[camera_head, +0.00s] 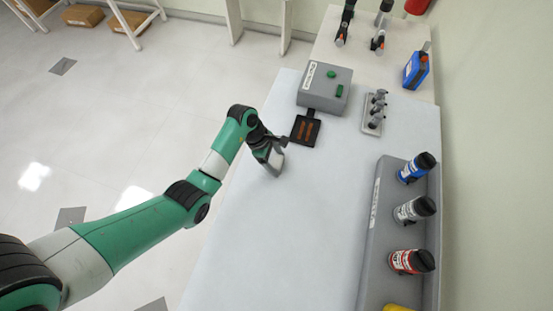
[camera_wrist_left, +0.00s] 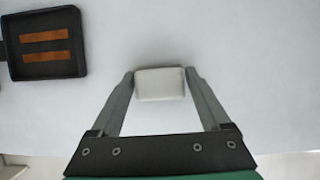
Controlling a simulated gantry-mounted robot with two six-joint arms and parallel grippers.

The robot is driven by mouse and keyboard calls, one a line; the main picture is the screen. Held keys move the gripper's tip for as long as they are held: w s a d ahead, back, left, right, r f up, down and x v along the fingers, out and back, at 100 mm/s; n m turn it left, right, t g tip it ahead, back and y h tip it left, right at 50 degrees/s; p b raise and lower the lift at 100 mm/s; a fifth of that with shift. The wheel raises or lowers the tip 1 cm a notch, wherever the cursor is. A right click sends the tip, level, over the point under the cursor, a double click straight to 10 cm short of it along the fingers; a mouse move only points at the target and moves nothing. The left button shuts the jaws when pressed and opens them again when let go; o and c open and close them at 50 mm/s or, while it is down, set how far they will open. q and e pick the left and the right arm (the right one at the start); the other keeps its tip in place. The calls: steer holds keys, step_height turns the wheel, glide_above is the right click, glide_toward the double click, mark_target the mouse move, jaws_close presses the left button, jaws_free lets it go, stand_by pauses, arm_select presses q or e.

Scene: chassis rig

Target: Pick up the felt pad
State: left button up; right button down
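The felt pad (camera_wrist_left: 160,84) is a small pale grey-white block in the left wrist view. It sits between the fingertips of my left gripper (camera_wrist_left: 160,78), with a finger against each side and no visible gap. In the head view my left gripper (camera_head: 275,166) points down over the white table's left part, near its edge; the pad is hard to make out there. I cannot tell whether the pad touches the table. My right gripper is not in view.
A black tray with orange-brown strips (camera_head: 305,131) is close by, joined to a grey box (camera_head: 324,87). A grey holder (camera_head: 376,112) stands right of it. A grey rack (camera_head: 381,220) with several bottles runs along the right. The white table's (camera_head: 285,240) near middle is clear.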

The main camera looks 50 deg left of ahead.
mark_target(281, 164)
arm_select(q)
steer(key=c, duration=0.9)
steer(key=shift+r, duration=0.1)
steer(key=shift+r, duration=0.3)
steer(key=r+p, duration=0.1)
steer(key=r, duration=0.1)
steer(key=r+p, duration=0.1)
steer(key=r, duration=0.1)
steer(key=shift+s+d+p, duration=0.15)
steer(key=shift+s+p, duration=0.2)
steer(key=s+d+r+p, duration=0.3)
steer(key=s+r+p, duration=0.5)
steer(key=s, duration=0.4)
steer(key=shift+s+d, duration=0.35)
steer(key=shift+d, duration=0.05)
steer(key=shift+r, duration=0.1)
